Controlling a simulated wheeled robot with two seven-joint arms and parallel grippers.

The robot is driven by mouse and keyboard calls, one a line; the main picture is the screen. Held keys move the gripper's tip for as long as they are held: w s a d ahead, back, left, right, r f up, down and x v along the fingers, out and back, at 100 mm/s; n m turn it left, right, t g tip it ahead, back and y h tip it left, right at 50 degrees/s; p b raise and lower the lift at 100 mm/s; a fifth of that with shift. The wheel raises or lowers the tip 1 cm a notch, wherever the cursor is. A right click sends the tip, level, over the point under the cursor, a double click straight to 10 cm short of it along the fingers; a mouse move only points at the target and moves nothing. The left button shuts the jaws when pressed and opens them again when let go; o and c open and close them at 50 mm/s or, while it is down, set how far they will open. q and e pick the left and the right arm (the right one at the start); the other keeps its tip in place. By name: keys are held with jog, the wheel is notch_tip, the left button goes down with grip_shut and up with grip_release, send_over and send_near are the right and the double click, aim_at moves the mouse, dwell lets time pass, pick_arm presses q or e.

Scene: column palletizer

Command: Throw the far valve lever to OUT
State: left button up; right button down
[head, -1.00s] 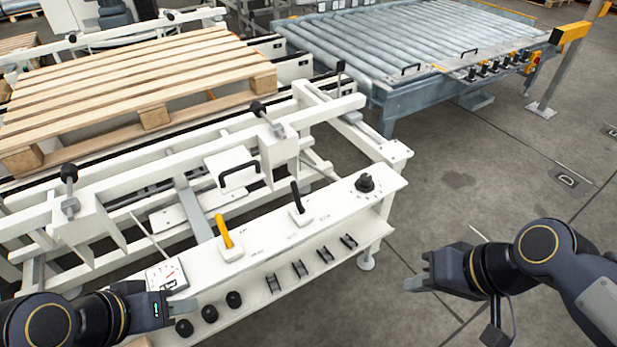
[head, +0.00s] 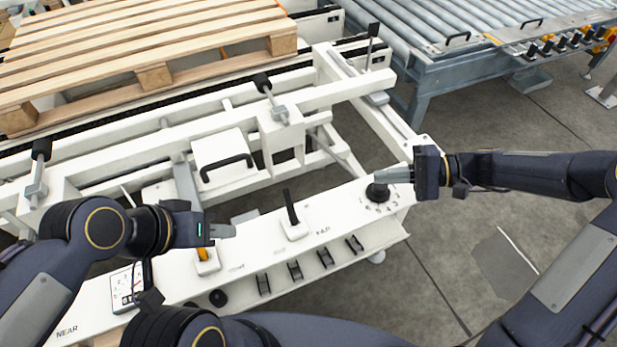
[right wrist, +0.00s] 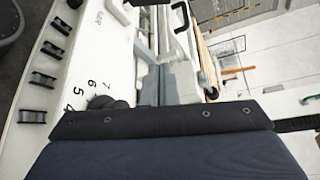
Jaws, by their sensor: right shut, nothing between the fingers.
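The white control panel (head: 260,246) carries a yellow lever (head: 204,254), a black lever (head: 291,207) standing up, and a black rotary knob (head: 377,192) with numbers around it. Further black-handled levers stand on the white frame: one at left (head: 40,152), one in the middle (head: 264,84) and one at the back (head: 373,32). No OUT label is readable. My right gripper (head: 393,175) is shut and empty, at the knob; contact is unclear. The knob (right wrist: 101,102) also shows in the right wrist view. My left gripper (head: 222,231) is in front of the yellow lever's top; its finger gap is unclear.
A wooden pallet (head: 150,72) lies on the conveyor at upper left. A roller conveyor (head: 420,30) stands at upper right. A black handle (head: 226,163) is on a white box behind the panel. The floor at right is clear.

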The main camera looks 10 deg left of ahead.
aim_at(290, 207)
jog(key=shift+w, duration=0.25)
jog(key=s+x, duration=0.1)
jog(key=x, duration=1.1)
jog(key=s+r+x, duration=0.1)
jog(key=x, duration=0.6)
jog(key=shift+s, duration=0.4)
jog(key=shift+s+d+r, duration=0.1)
jog(key=shift+s+r, duration=0.1)
jog(key=shift+s, duration=0.25)
jog(key=shift+s+d+b, duration=0.15)
jog(key=shift+b, duration=0.35)
